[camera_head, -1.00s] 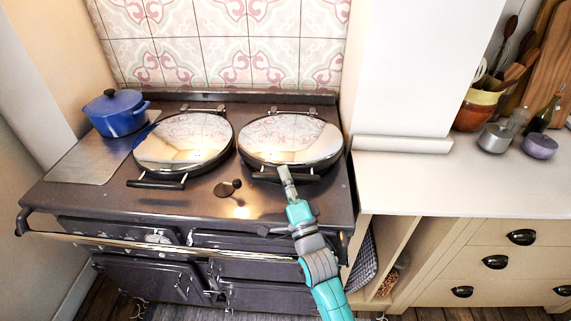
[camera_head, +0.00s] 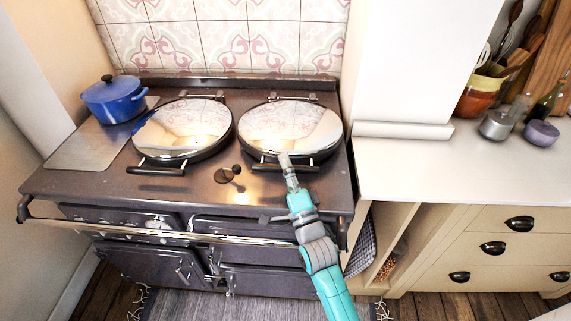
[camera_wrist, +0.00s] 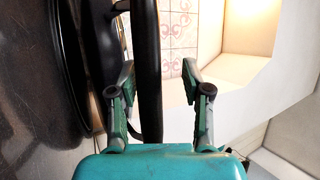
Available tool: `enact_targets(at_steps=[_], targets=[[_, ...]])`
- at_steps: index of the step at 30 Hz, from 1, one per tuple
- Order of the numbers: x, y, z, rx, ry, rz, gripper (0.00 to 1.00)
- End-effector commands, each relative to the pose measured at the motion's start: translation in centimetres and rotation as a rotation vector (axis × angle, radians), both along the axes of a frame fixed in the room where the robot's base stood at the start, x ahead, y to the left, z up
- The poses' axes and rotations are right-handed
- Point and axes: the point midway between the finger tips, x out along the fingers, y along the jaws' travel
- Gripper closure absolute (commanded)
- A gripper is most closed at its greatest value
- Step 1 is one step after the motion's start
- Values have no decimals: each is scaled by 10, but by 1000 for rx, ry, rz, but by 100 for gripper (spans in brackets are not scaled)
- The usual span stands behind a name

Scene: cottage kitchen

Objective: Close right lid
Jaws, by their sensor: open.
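The right lid (camera_head: 290,128) is a round, mirror-bright cover on the dark range cooker. It lies down flat on the cooker top, at about the same level as the left lid. Its dark bar handle (camera_head: 312,167) runs along its front edge. My gripper (camera_head: 286,160) is at the middle of this handle. In the wrist view the handle (camera_wrist: 148,60) passes between the two open fingers of my gripper (camera_wrist: 160,85), and the dark lid rim (camera_wrist: 82,60) is at the left. I cannot tell whether a finger touches the handle.
The left lid (camera_head: 183,130) lies flat beside it. A blue pot (camera_head: 114,101) stands at the back left of the cooker (camera_head: 90,185). A rail (camera_head: 150,232) runs along the cooker front. A white wall block (camera_head: 408,70) and a pale counter (camera_head: 430,170) are at the right.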

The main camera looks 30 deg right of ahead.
Motion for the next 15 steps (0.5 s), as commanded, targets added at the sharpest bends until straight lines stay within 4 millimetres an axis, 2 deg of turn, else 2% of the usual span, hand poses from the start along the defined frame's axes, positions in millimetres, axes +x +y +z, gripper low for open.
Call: enact_targets(at_steps=[15], targets=[[-75,12,-37,0,4,0,51]])
